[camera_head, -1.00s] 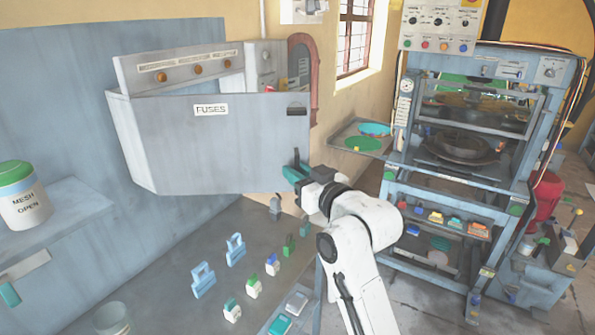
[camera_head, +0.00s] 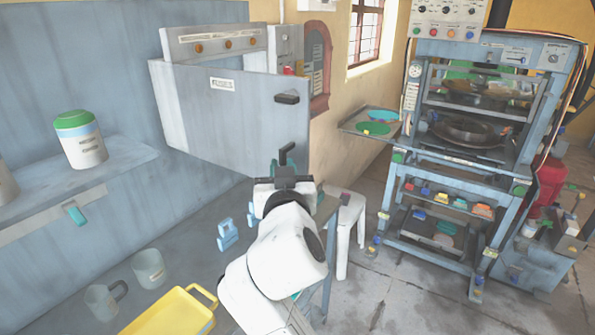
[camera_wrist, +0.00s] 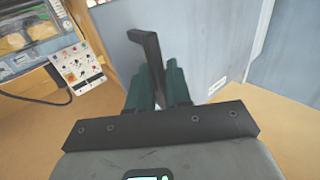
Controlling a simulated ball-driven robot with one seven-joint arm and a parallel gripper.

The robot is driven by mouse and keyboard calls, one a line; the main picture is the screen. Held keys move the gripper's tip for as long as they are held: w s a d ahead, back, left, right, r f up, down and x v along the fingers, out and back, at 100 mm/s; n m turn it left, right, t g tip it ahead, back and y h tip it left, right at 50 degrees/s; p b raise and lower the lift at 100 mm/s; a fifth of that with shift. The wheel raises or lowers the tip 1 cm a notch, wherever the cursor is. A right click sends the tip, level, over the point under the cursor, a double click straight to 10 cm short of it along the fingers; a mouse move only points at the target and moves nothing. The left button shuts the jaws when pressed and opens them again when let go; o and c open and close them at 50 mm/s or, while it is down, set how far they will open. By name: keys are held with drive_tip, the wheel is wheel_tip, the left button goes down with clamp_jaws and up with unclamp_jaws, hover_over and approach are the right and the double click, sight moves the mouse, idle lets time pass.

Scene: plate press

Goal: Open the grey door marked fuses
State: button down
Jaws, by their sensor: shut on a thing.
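The grey door (camera_head: 230,118) carries a small white label (camera_head: 222,85), legible as "FUSES" in the earlier head view. A black handle (camera_head: 287,98) sits at its upper right. I cannot tell whether the door is ajar. My gripper (camera_head: 286,158) is in front of the door's lower right part, below that handle in the picture. In the wrist view, the teal fingers (camera_wrist: 160,85) are shut on a dark bent piece (camera_wrist: 147,45). I cannot tell whether this piece is fixed to the door. The door also shows there, at the right (camera_wrist: 200,45).
A knobbed panel (camera_head: 212,42) is above the door. A white jar with a green lid (camera_head: 82,142) stands on the left shelf. A yellow tray (camera_head: 170,318) and cups (camera_head: 148,268) are below. A white stool (camera_head: 343,225) and the blue press (camera_head: 470,150) are right.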

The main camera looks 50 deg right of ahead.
drive_tip(key=w+a+m+g+h+b, duration=0.1)
drive_tip(key=a+b, duration=0.2)
drive_tip(key=a, duration=0.7)
drive_tip(key=shift+w+a+r+m+g+h, duration=0.15)
drive_tip(key=shift+w+a+m+g+h, duration=0.05)
drive_tip(key=shift+m+g+h, duration=0.2)
drive_tip(key=shift+d, duration=0.1)
drive_tip(key=c, duration=1.2)
unclamp_jaws()
drive_tip(key=shift+w+d, duration=0.1)
drive_tip(key=shift+d, duration=0.05)
drive_tip(key=shift+o, duration=0.2)
drive_tip(key=b+v, duration=0.2)
drive_tip(key=v, duration=0.9)
drive_tip(key=shift+w, duration=0.1)
